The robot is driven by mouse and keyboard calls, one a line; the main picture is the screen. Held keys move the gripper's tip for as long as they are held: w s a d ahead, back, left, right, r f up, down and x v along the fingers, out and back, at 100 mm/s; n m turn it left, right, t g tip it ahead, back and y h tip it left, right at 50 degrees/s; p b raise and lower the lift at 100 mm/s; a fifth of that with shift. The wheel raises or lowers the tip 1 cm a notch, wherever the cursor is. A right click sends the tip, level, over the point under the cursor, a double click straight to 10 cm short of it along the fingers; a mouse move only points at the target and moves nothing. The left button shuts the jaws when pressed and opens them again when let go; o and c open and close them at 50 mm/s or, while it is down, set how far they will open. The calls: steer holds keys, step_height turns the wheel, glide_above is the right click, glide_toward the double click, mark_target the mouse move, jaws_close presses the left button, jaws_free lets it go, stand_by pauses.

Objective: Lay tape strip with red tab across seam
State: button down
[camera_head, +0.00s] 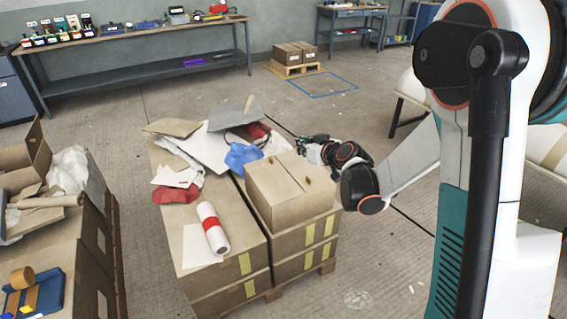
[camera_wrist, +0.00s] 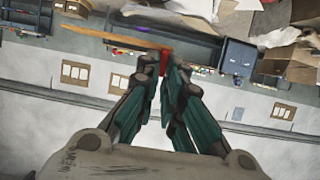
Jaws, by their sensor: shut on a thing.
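My gripper (camera_head: 308,143) is beyond the far right edge of the closed cardboard box (camera_head: 270,190) on the stack. The seam (camera_head: 291,172) runs across the box's top, with a small brown mark near each end. In the wrist view my gripper (camera_wrist: 166,62) is shut on a small red tab (camera_wrist: 164,66). A thin orange-brown tape strip (camera_wrist: 110,38) stretches from there to the upper left, in the air. The strip cannot be made out in the head view. The box is not identifiable in the wrist view.
Paper, grey sheets and blue cloth (camera_head: 242,155) lie heaped beside the box. A white roll with a red band (camera_head: 213,228) lies on the lower carton. A blue tray (camera_head: 52,290) with a tape roll (camera_head: 22,278) is at the lower left.

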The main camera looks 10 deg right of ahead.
steer(key=w+a+f+b, duration=0.1)
steer(key=w+a+f, duration=0.1)
steer(key=w+f, duration=0.8)
steer(key=b, duration=0.2)
glide_above(282, 179)
step_height(282, 179, down, 8)
steer(key=shift+a+f+b, duration=0.1)
steer(key=shift+f+b, duration=0.9)
steer(key=shift+f, duration=2.45)
steer(key=shift+f, duration=0.55)
steer(key=c, duration=1.7)
jaws_free()
steer(key=shift+o, duration=0.2)
steer(key=v, duration=1.2)
